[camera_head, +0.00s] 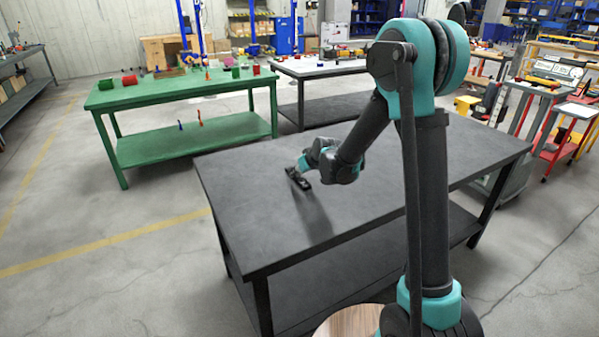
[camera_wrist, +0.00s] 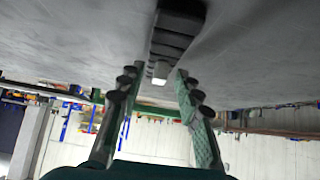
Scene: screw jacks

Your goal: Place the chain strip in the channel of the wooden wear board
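A dark segmented strip, which looks like the chain strip (camera_wrist: 172,42), lies on the dark table in the wrist view. Its lower end has a small pale block. My gripper (camera_wrist: 156,84) is open, with one finger on each side of the line of the strip and nothing clearly held between them. The strip's end shows just past the fingertips; I cannot tell if they touch it. In the head view my gripper (camera_head: 300,168) is low over the table's far left part, by a small black shape (camera_head: 299,181). I cannot make out the wooden wear board with its channel.
The black table (camera_head: 270,220) is otherwise largely bare. A rounded wooden surface (camera_head: 345,322) shows at the bottom edge, partly hidden by my arm. A green table (camera_head: 150,95) with small coloured parts stands at the back left, and a grey-topped table (camera_head: 320,68) stands behind.

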